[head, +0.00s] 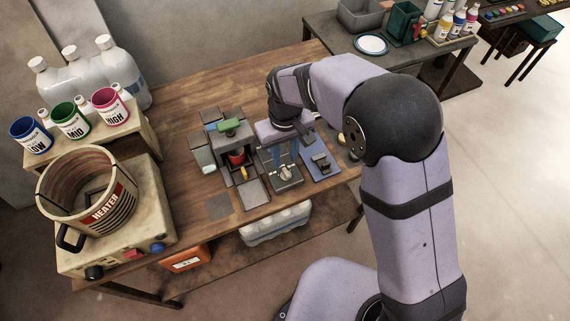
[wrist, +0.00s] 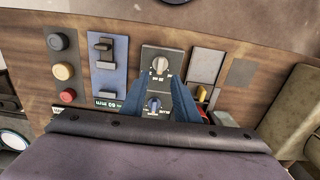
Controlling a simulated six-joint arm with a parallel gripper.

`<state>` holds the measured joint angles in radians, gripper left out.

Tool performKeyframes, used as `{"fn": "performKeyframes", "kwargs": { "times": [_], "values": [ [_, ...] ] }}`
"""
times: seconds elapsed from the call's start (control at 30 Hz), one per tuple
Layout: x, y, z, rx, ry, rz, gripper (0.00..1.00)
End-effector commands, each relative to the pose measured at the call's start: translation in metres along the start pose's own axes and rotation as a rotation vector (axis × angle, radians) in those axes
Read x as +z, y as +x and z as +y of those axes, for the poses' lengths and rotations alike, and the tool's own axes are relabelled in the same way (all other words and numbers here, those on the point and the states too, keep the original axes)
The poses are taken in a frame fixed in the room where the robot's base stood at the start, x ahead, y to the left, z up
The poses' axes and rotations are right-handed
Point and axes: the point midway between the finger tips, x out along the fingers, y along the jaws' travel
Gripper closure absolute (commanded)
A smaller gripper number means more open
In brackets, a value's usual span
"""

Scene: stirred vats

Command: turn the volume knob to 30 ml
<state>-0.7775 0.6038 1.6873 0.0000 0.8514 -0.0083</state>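Two dial knobs sit one above the other on grey plates in the wrist view. The upper one is a pale knob (wrist: 161,63) on a plate with small markings; it also shows in the head view (head: 285,173). The other is a blue-looking knob (wrist: 153,103) nearer the wrist, partly framed by my fingers. Labels are too small to tell which is the volume knob. My gripper (wrist: 157,86) is open, its blue fingers apart over the plates between the two knobs. In the head view my gripper (head: 284,157) hangs over this panel, hiding part of it. Contact cannot be told.
A blue switch panel (head: 319,163) stands beside the knobs. A red vessel (head: 236,158) under a green-topped stand is on the other side. The heater pot (head: 88,200) and labelled jars stand at the left.

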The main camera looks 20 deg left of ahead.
Motion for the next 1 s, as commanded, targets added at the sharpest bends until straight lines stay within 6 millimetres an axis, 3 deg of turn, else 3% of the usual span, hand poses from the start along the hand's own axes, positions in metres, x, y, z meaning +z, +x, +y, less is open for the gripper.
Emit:
{"fn": "performKeyframes", "kwargs": {
  "times": [0.4,0.83,0.97,1.0],
  "values": [
    [0.001,0.048,0.000,0.000,0.000,-0.002,0.72],
    [0.000,0.057,0.000,0.000,0.000,0.001,0.72],
    [0.000,0.057,0.000,0.000,0.000,0.001,1.00],
    [0.000,0.057,0.000,0.000,0.000,0.001,1.00]
  ]
}}
